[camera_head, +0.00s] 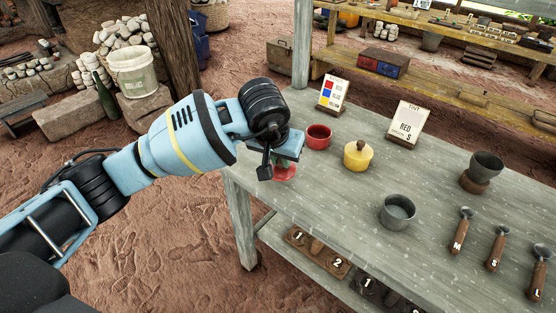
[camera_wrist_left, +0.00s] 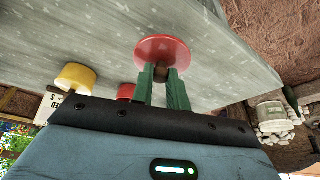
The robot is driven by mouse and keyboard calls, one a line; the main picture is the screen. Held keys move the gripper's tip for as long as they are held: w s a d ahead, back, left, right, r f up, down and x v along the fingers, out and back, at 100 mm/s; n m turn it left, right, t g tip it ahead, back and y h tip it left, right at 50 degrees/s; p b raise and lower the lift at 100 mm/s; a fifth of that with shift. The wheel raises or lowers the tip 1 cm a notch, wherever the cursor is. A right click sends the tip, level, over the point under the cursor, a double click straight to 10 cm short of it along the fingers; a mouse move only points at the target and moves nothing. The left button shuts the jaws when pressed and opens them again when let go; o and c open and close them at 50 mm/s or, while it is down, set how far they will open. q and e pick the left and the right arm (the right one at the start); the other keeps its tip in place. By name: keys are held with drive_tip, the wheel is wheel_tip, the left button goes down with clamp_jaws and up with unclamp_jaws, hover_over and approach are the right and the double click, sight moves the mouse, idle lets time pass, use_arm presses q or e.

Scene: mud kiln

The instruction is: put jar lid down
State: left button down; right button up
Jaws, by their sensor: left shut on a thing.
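The red jar lid (camera_head: 285,173) is at the left end of the grey table, mostly below my left gripper (camera_head: 282,160). In the left wrist view the red lid (camera_wrist_left: 168,46) shows its round disc, with its brown knob (camera_wrist_left: 161,74) between the green fingertips of my left gripper (camera_wrist_left: 161,80). The gripper is shut on the knob. I cannot tell whether the lid touches the tabletop. An open red jar (camera_head: 319,137) stands just right of the gripper; it shows partly in the left wrist view (camera_wrist_left: 126,91). My right gripper is not in view.
A yellow lidded jar (camera_head: 357,157), a grey cup (camera_head: 397,212) and a dark bowl on a stand (camera_head: 485,170) stand on the table (camera_head: 330,190). Two cards (camera_head: 405,125) stand at the back.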

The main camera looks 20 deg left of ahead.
sight(278, 162)
use_arm(q)
drive_tip(key=shift+w+a, duration=0.25)
drive_tip(key=shift+w, duration=0.25)
drive_tip(key=shift+w+a, duration=0.2)
drive_tip(key=shift+w, duration=0.25)
drive_tip(key=shift+w+a+f, duration=0.1)
drive_tip(key=shift+w+a, duration=0.1)
drive_tip(key=shift+w, duration=0.05)
wheel_tip(278, 162, down, 4)
drive_tip(key=shift+w+r, duration=0.1)
drive_tip(key=shift+r, duration=0.15)
drive_tip(key=shift+f, duration=0.2)
drive_tip(key=c, duration=1.4)
unclamp_jaws()
drive_tip(key=shift+r, duration=0.1)
